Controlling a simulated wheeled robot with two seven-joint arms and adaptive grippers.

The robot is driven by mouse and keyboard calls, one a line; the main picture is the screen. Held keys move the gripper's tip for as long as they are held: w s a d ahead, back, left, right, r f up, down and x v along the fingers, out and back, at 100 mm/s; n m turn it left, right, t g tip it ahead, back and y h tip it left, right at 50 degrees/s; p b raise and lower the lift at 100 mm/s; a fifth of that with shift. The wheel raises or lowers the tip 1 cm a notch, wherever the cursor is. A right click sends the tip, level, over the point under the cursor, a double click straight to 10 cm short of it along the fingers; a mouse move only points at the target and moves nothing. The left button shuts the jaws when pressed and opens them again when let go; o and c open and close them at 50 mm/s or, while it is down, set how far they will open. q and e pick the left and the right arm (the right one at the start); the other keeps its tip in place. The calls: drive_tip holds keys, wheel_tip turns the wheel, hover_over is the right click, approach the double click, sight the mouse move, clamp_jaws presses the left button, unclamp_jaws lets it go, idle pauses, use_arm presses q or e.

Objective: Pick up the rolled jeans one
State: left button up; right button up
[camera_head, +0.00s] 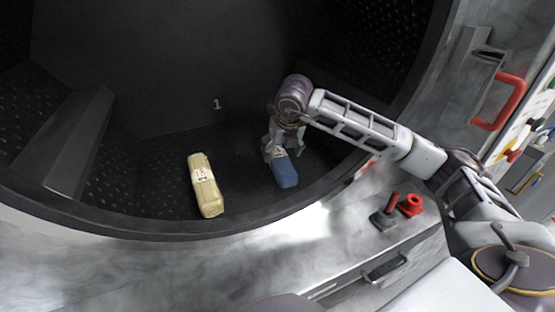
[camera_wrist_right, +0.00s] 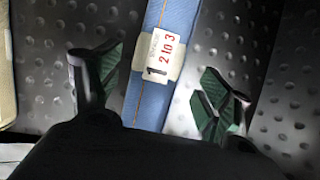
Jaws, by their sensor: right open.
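The rolled jeans (camera_head: 285,173) are a blue bundle lying on the drum floor. In the right wrist view the jeans (camera_wrist_right: 172,40) run up between the fingers, with a white tag (camera_wrist_right: 160,55) reading "1" and "2 to 3". My right gripper (camera_head: 283,152) is over the far end of the bundle. In the wrist view its green-padded fingers (camera_wrist_right: 155,92) are open, one on each side of the jeans, with gaps on both sides. My left gripper is not in view.
A cream rolled bundle (camera_head: 205,188) with a label lies to the left of the jeans inside the dark drum. The drum's rim (camera_head: 215,230) curves in front. A red-handled lever (camera_head: 390,207) and red handle (camera_head: 499,101) are outside at the right.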

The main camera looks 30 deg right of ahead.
sight(279, 154)
drive_tip(key=shift+x, duration=2.6)
drive_tip(key=shift+w+a+r, duration=0.1)
drive_tip(key=shift+w+a, duration=0.05)
drive_tip(key=shift+c, duration=0.4)
drive_tip(key=c, duration=1.3)
drive_tip(key=shift+r, duration=0.1)
drive_tip(key=shift+r, duration=4.95)
